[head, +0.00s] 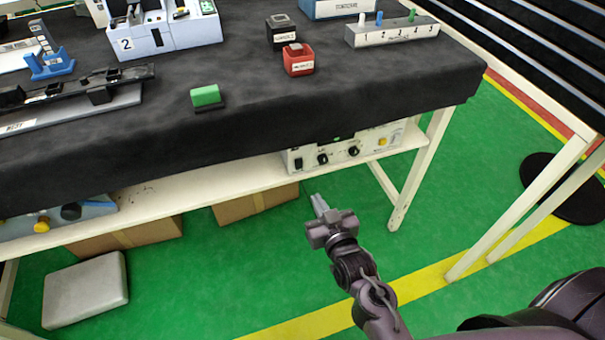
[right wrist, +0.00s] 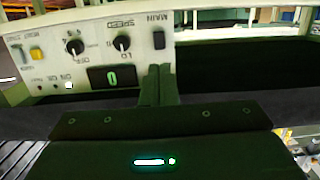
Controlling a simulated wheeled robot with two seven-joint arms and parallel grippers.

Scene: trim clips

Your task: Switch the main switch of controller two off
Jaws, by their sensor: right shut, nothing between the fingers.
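A light-coloured controller (head: 345,148) stands on the shelf under the table, its front partly covered by the black cloth in the head view. Its dark main switch (head: 298,163) is at the left end of the front. In the right wrist view, the panel is upside down, with the switch (right wrist: 159,39) under the word MAIN, two black knobs and a lit green 0. I cannot read a controller number or the switch position. My right gripper (head: 317,200) is shut and empty, in front of and below the panel. Its fingers (right wrist: 159,82) appear apart from the switch. My left gripper is out of view.
Another controller (head: 75,212) with a yellow knob is at the shelf's left. The white shelf edge (head: 230,176) and table leg (head: 420,170) are close to my right arm. Cardboard boxes (head: 255,203) lie below. The green floor is clear around the arm.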

